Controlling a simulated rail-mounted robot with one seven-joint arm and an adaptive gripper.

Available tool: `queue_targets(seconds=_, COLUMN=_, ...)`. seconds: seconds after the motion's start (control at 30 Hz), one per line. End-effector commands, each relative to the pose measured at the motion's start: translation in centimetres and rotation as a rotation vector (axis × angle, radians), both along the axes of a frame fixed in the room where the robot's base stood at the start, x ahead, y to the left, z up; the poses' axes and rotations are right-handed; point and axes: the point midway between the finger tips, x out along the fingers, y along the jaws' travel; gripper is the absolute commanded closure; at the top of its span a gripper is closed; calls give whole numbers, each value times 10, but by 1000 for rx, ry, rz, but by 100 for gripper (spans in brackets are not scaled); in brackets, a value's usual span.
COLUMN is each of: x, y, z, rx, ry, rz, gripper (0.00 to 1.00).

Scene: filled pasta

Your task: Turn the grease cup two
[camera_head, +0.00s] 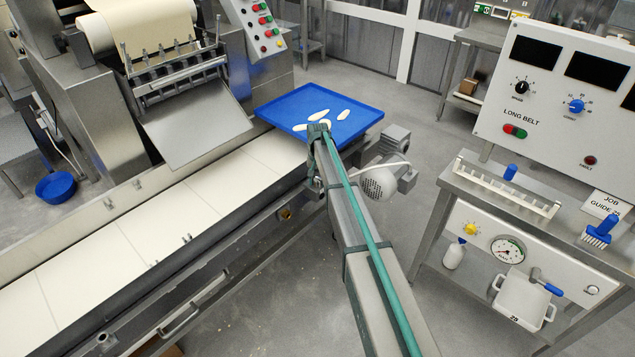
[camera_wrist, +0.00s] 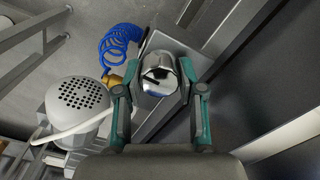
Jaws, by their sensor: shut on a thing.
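A shiny metal grease cup (camera_wrist: 157,75) with a rounded, mirror-like surface sits between the fingers in the wrist view. My gripper (camera_wrist: 160,91) has its two teal and grey fingers closed on the cup's left and right sides. The lower part of the cup and its seat are hidden. In the camera_head view my gripper (camera_head: 316,170) is beside the belt's near edge, just in front of the blue tray. The cup cannot be made out there, and I cannot tell how far it is turned.
A blue tray (camera_head: 375,118) with several pale pieces lies behind my gripper. A grey motor (camera_head: 378,184) with a white cable is close on the right and also shows in the wrist view (camera_wrist: 77,104). A blue coiled hose (camera_wrist: 117,48) and brass fitting (camera_wrist: 117,81) are near the left finger.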

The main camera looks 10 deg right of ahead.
Motion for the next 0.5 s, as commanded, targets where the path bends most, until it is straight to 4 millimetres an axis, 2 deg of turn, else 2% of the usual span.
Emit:
queue_targets(seconds=0.2, x=0, y=-1, z=-1, rx=0, ry=0, rz=-191, gripper=96)
queue_targets(seconds=0.5, x=0, y=-1, z=0, rx=0, ry=-1, rz=-381, gripper=96)
